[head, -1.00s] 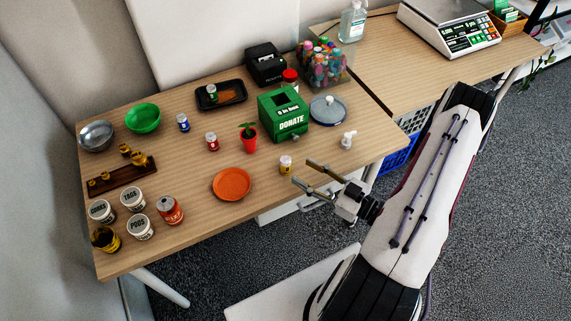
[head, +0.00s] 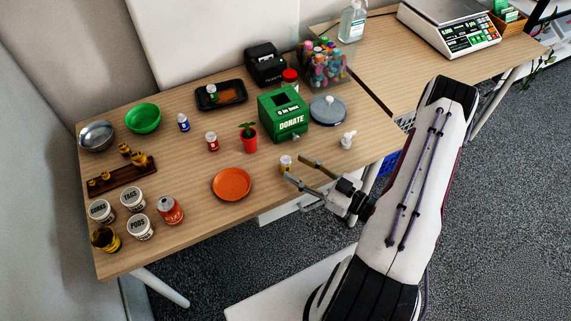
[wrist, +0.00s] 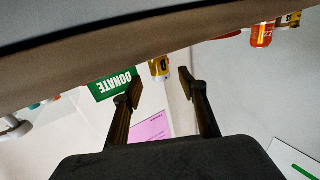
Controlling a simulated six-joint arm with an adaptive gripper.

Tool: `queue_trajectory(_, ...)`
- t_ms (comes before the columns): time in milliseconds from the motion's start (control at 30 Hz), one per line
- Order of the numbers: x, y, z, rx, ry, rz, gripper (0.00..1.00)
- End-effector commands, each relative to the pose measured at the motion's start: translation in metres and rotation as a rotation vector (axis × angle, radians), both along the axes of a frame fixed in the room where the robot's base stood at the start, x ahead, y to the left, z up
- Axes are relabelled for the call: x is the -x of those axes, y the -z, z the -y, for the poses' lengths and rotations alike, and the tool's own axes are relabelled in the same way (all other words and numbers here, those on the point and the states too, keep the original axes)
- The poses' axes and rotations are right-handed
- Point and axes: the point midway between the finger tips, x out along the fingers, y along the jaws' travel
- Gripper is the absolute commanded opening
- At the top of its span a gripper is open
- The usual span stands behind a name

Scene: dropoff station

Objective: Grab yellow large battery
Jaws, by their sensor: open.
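The yellow large battery (head: 286,162) is a short cylinder with a pale band, upright near the table's front edge, right of the orange plate (head: 232,184). In the wrist view the battery (wrist: 160,67) shows a dark letter on its side and lies ahead, between the lines of the two fingers. My gripper (head: 294,169) is open and empty at the front edge, its fingertips close to the battery on its front right side. In the wrist view my gripper (wrist: 158,84) has both fingers spread. I cannot tell whether a finger touches the battery.
A green donation box (head: 284,114), a potted plant (head: 249,140) and a red battery (head: 212,142) stand behind. A small white bottle (head: 347,140) is to the right. A blue battery (head: 183,122) is farther back. Bare tabletop lies between plate and plant.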

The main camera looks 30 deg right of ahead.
Motion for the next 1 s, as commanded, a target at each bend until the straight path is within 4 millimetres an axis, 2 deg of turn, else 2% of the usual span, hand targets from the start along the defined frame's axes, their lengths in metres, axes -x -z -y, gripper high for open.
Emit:
queue_trajectory(267, -0.005, 0.001, -0.003, 0.000, -0.002, 0.000, 0.42)
queue_trajectory(800, -0.040, 0.007, -0.022, 0.001, -0.003, 0.000, 0.42)
queue_trajectory(1000, -0.045, 0.007, -0.024, 0.000, 0.000, 0.000, 0.42)
